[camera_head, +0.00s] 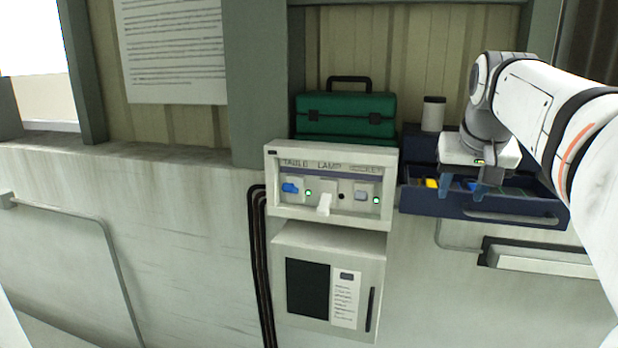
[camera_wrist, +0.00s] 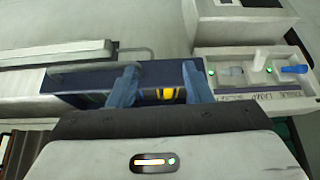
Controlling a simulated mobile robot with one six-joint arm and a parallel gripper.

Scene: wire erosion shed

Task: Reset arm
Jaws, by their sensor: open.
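My gripper (camera_head: 465,188) is at the right in the head view, in front of and over an open dark blue drawer (camera_head: 430,203). Its two blue fingers stand apart, also in the wrist view (camera_wrist: 160,85), with nothing held between them. A yellow item (camera_head: 431,183) and a blue item lie in the drawer. The yellow item also shows beyond the fingers in the wrist view (camera_wrist: 167,93). My gripper hides part of the drawer's inside.
Left of the drawer is a white switch panel (camera_head: 333,215) with a blue knob (camera_head: 290,188), a white lever and green lights. A white cabinet (camera_head: 372,258) hangs below it. A green toolbox (camera_head: 345,115) and a dark-lidded canister (camera_head: 433,115) stand above. Black cables (camera_head: 258,250) run down the wall.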

